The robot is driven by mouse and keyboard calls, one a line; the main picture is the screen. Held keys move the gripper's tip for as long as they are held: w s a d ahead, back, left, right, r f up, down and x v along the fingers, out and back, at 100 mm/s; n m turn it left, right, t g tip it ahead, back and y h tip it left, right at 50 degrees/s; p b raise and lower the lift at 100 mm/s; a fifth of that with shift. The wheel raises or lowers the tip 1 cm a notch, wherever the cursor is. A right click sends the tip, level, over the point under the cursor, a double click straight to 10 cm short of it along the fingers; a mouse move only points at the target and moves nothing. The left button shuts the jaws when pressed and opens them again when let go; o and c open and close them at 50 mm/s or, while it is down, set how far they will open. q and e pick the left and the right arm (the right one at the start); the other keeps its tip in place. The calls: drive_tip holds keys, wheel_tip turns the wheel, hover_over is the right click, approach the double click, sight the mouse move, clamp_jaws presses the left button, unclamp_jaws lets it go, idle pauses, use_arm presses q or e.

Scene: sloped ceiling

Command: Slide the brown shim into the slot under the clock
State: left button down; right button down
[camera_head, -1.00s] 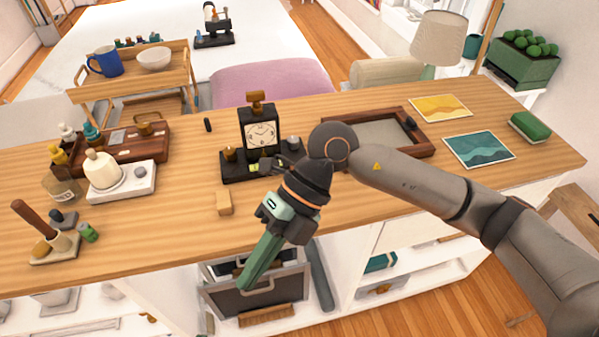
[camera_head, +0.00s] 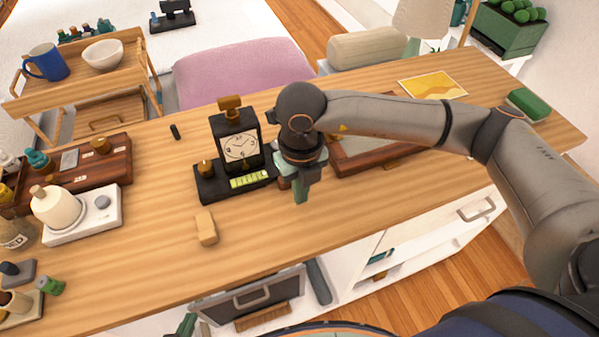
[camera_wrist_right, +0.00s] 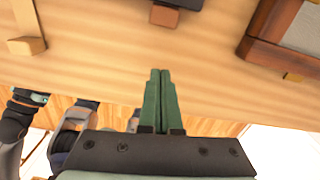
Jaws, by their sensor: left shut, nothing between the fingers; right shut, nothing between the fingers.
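The black clock (camera_head: 240,148) stands on a dark base (camera_head: 211,188) with a yellow-green marked strip (camera_head: 250,181) on its front. In the right wrist view, a brown block that looks like the shim (camera_wrist_right: 165,16) sits against the base's edge (camera_wrist_right: 181,3). How far it is in the slot cannot be told; in the head view my right gripper hides that spot. My right gripper (camera_head: 301,196) is shut and empty, pointing down beside the base's right end, apart from the block in the wrist view (camera_wrist_right: 160,72). My left gripper (camera_head: 187,323) is shut, low at the bottom edge.
A pale wooden block (camera_head: 206,229) lies in front of the base. A brown-framed tray (camera_head: 347,166) is right of my right gripper. A white dispenser stand (camera_head: 83,222) and a wooden box (camera_head: 115,165) stand left. The counter's front strip is mostly clear.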

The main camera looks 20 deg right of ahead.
sight(292, 194)
drive_tip(key=f, duration=0.3)
drive_tip(key=shift+w, duration=0.3)
drive_tip(key=shift+w+a+r+p, duration=0.15)
drive_tip(key=shift+w+p, duration=0.25)
drive_tip(key=shift+w, duration=0.65)
use_arm(q)
drive_tip(key=shift+w+r, duration=0.2)
drive_tip(key=shift+r, duration=0.4)
use_arm(e)
drive_tip(key=shift+w+a, duration=0.15)
drive_tip(key=shift+w, duration=0.5)
